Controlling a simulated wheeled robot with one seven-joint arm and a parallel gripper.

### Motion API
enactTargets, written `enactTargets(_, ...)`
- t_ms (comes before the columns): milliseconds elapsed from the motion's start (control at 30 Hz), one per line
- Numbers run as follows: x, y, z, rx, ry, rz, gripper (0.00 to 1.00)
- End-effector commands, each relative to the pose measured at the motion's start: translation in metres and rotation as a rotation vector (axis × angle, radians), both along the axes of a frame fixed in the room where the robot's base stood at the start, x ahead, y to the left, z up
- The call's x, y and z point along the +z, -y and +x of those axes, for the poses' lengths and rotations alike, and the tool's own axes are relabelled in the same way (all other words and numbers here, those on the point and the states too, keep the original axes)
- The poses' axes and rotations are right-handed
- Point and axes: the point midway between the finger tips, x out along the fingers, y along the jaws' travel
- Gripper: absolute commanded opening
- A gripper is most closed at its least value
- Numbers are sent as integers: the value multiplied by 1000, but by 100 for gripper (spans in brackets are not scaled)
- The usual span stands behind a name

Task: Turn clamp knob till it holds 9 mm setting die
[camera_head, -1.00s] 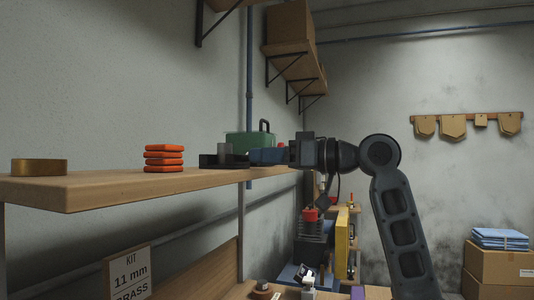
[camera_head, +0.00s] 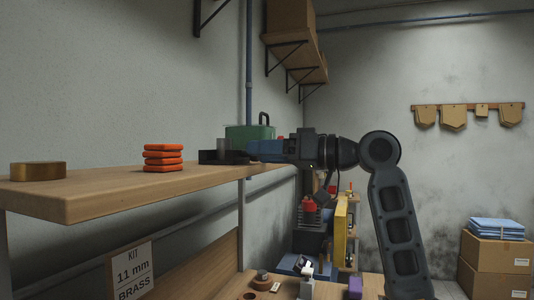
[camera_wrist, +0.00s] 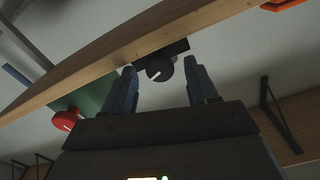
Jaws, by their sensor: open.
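The black clamp (camera_head: 210,157) sits on the wooden shelf, with an upright grey piece (camera_head: 230,146) on it. In the wrist view its round black knob (camera_wrist: 160,69) shows a white pointer mark. My gripper (camera_head: 252,151) reaches in level from the right, its blue fingers close to the clamp's right end. In the wrist view the fingers are open (camera_wrist: 163,84), one on each side of the knob, with gaps beside it. Whether the knob is fully between the fingertips is hard to tell. I cannot make out a setting die for certain.
The wooden shelf (camera_head: 110,190) holds several stacked orange pieces (camera_head: 163,158) and a brass-coloured block (camera_head: 38,171). A green case (camera_head: 238,134) stands behind the clamp. A red knob (camera_wrist: 66,121) shows beside it in the wrist view. A sign (camera_head: 133,271) below reads "KIT 11 mm BRASS".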

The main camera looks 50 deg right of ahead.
Motion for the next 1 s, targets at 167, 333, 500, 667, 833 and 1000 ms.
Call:
enactTargets(167,0,3,-7,-2,1,-1,58)
enactTargets(333,-1,12,-31,-2,1,-1,58)
enactTargets(500,-1,21,-56,-2,2,0,58)
enactTargets(667,-1,26,-70,-1,1,0,58)
enactTargets(833,0,27,-74,1,0,0,58)
enactTargets(1000,0,27,-74,0,0,0,56)
